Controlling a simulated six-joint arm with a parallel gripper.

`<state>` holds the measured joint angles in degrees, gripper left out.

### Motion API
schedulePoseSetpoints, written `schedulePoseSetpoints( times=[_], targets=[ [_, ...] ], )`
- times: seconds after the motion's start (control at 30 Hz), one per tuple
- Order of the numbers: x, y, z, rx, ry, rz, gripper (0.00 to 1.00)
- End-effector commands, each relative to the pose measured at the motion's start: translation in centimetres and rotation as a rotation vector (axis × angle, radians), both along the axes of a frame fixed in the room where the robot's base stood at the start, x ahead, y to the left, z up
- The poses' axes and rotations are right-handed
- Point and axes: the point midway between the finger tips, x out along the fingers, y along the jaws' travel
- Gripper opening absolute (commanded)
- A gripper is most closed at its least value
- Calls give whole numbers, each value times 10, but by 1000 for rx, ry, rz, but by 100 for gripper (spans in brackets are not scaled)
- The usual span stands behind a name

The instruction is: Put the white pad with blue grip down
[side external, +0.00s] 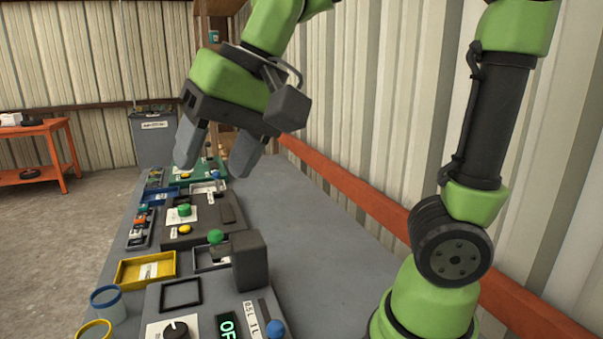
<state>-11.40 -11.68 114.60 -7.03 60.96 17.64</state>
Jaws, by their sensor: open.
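My gripper (216,157) is open, its two grey fingers apart and pointing down above the far part of the bench. Nothing shows held between them. A small blue grip (213,174) shows below the fingers, close to a pale tray. Another blue knob (276,328) is at the bottom edge, beside a white labelled strip. I cannot tell which blue piece belongs to the white pad; no white pad is clear under either.
The grey bench (317,232) is bare along its right side. A yellow tray (146,268), a green-knobbed fixture (184,210) and a dark upright block (249,262) stand on the left. A blue-rimmed cup (108,304) is near the front. An orange rail (352,201) runs along the wall.

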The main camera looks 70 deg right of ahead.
Motion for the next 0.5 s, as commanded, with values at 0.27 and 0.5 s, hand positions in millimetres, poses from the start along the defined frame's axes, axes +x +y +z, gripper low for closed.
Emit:
schedulePoseSetpoints(
  times=[0.27, 0.5],
  targets=[
    [-78, -38, -16, -66, -201, 49, 57],
    [-93, -42, -26, -93, -243, 64, 57]
  ],
)
